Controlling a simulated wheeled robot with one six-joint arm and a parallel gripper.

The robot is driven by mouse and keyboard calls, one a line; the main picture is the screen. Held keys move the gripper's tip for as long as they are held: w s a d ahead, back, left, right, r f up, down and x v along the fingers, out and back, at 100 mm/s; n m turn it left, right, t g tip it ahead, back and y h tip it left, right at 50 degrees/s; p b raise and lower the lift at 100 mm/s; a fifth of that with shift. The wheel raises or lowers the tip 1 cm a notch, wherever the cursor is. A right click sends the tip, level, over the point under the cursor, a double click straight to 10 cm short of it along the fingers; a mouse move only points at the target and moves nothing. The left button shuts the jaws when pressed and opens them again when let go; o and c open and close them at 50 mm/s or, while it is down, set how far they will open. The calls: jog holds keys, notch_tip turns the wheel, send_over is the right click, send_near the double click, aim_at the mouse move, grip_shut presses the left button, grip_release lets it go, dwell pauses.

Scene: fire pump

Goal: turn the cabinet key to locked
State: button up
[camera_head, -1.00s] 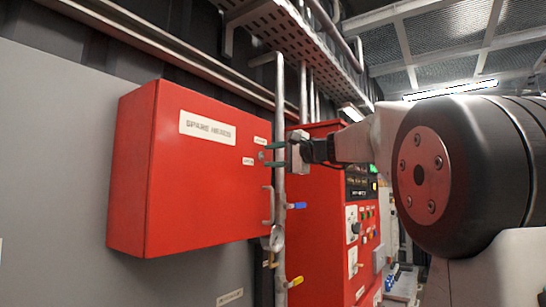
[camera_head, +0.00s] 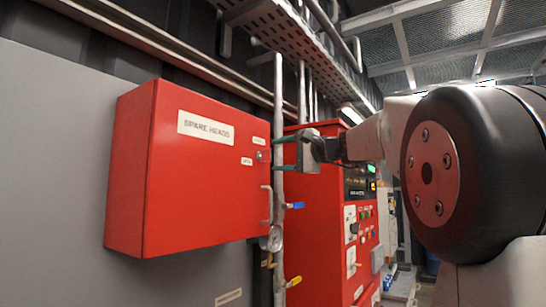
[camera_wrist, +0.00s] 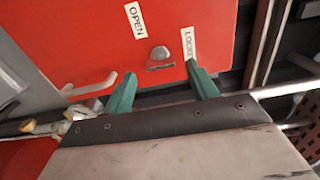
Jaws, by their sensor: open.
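The red cabinet (camera_head: 205,185) hangs on the wall with its door shut. Its silver key and lock (camera_head: 260,156) sit near the door's right edge; in the wrist view the key (camera_wrist: 159,57) lies between the OPEN label (camera_wrist: 135,20) and the LOCKED label (camera_wrist: 189,43). I cannot clearly tell which label it points to. My gripper (camera_head: 274,153) is open and empty, just right of the key in the head view. In the wrist view its green fingertips (camera_wrist: 162,73) straddle the key's line, short of it, with visible space between.
A door handle (camera_head: 267,205) is below the lock. A vertical pipe (camera_head: 278,100) with a gauge (camera_head: 275,239) and blue (camera_head: 296,205) and yellow (camera_head: 294,281) valve levers runs beside the cabinet. A red control panel (camera_head: 318,230) stands behind it.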

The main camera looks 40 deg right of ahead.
jog(key=v, duration=0.4)
jog(key=shift+s, duration=0.1)
dwell(0.4)
jog(key=s+a+f+n+g+h, duration=0.1)
jog(key=s+a+f+g, duration=0.15)
jog(key=f, duration=0.65)
jog(key=s+a+f+n+g, duration=0.2)
jog(key=a+f+g, duration=0.2)
jog(key=f, duration=0.4)
jog(key=s+a+f+n+g+h, duration=0.1)
jog(key=s+a+f+g, duration=0.15)
jog(key=f, duration=0.65)
jog(key=s+a+f+n+g+h, duration=0.2)
jog(key=s+a+f+n, duration=0.3)
jog(key=s+f, duration=0.4)
jog(key=s+a+f+n+g+h, duration=0.2)
jog(key=s+a+f+n+g, duration=0.2)
jog(key=s+a+f, duration=0.4)
jog(key=s+f+n, duration=0.1)
jog(key=s+f, duration=0.1)
jog(key=s, duration=0.1)
jog(key=shift+s+g, duration=0.25)
jog(key=shift+g, duration=0.05)
